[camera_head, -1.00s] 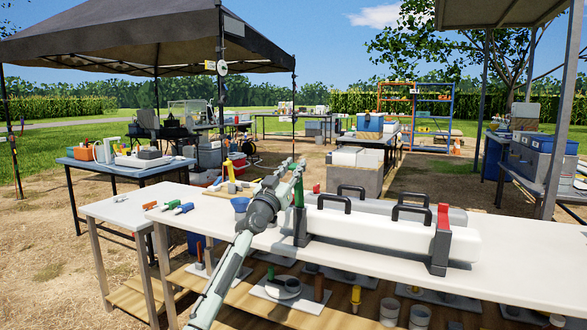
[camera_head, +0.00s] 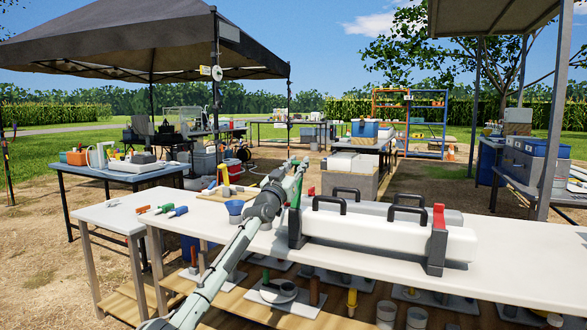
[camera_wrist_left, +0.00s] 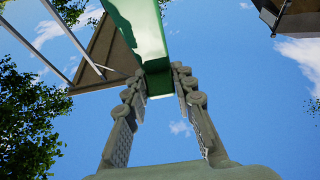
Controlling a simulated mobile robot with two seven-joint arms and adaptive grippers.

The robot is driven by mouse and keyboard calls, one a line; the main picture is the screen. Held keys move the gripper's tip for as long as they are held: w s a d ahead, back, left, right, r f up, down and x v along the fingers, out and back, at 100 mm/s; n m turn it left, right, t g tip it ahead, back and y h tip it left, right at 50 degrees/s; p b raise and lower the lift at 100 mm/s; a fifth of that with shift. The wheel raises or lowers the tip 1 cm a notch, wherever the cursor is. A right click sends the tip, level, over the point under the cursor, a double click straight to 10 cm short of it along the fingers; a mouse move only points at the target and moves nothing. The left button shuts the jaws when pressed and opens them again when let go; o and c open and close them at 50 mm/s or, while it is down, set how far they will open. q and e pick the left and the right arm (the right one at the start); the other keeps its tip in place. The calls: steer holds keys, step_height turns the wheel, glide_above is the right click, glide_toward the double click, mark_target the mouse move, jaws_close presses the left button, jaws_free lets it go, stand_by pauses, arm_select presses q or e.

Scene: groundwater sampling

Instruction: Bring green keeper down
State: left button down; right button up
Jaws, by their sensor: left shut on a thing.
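The green keeper (camera_head: 296,193) stands at the left end of a long white cylinder (camera_head: 390,228) on the white table, above a dark bracket (camera_head: 297,228). My left gripper (camera_head: 297,166) is at its upper end and partly hides it. In the left wrist view the green keeper (camera_wrist_left: 145,32) comes between the fingers of my left gripper (camera_wrist_left: 160,78), which is shut on it. A red keeper (camera_head: 439,217) stands upright on the bracket at the cylinder's right end. My right gripper is not in view.
A blue cup (camera_head: 235,209) and small coloured tools (camera_head: 163,209) lie left on the white table (camera_head: 530,262). A lower shelf holds several pots and stands.

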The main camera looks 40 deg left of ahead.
arm_select(q)
steer(key=shift+w+a+r+g, duration=0.3)
steer(key=shift+w+r+g, duration=0.2)
steer(key=shift+w+r, duration=0.1)
steer(key=w+a+f+g+h+p, duration=0.2)
steer(key=w+a+f+g+p, duration=0.1)
steer(key=w+f+g, duration=0.4)
steer(key=w+f, duration=0.3)
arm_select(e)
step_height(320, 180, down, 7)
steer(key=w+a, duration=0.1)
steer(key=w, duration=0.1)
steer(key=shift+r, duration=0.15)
arm_select(q)
steer(key=shift+f, duration=0.1)
steer(key=shift+f+g, duration=0.2)
steer(key=shift+g, duration=0.1)
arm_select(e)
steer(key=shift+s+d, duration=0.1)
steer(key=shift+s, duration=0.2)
